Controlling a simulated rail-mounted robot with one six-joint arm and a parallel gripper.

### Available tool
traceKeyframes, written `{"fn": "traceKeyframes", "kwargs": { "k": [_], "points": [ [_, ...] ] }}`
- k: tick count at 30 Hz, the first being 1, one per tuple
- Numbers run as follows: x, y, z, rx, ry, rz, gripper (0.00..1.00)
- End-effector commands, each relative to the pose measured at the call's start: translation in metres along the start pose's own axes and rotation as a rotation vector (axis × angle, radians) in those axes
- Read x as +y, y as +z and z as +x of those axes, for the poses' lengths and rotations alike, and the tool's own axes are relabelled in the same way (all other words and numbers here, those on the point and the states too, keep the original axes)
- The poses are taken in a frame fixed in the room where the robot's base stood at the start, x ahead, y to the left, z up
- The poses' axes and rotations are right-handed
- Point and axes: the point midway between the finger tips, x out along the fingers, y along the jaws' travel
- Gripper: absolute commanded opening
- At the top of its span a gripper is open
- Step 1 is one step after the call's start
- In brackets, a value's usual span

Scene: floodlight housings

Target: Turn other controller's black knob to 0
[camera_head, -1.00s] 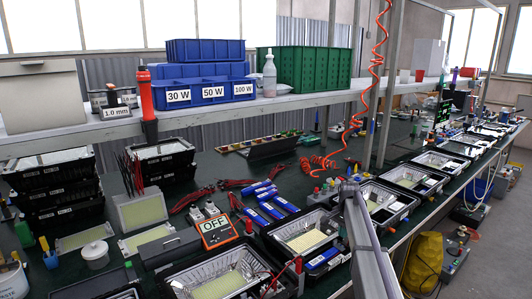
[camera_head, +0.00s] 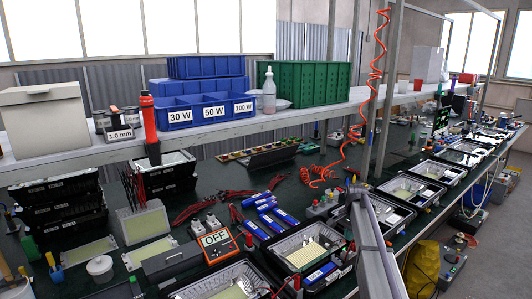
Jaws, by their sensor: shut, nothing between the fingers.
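A small grey box (camera_head: 322,209) with coloured knobs or plugs on top stands on the green bench beyond the nearer housings. A second grey box (camera_head: 452,265) is low at the right, off the bench. I cannot tell which is the other controller. No black knob or scale can be made out at this size. My grey arm rises from the bottom right across the bench edge. Its upper visible end is near the first grey box. My gripper's fingers cannot be made out, so contact with a knob cannot be seen.
Open floodlight housings (camera_head: 306,249) line the bench's front edge. A multimeter (camera_head: 217,242) reading OFF and blue cylinders lie left of my arm. A red coiled hose (camera_head: 376,75) hangs near a post. A shelf holds blue bins (camera_head: 206,112) and a green crate (camera_head: 310,85).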

Motion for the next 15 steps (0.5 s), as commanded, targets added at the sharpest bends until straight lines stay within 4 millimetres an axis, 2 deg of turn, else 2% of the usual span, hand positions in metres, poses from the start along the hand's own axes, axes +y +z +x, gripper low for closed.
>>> {"fn": "traceKeyframes", "kwargs": {
  "k": [5, 15],
  "points": [
    [-0.002, 0.000, 0.010, 0.000, 0.000, -0.001, 0.00],
    [-0.002, 0.000, 0.063, 0.000, 0.000, -0.001, 0.00]
  ]
}}
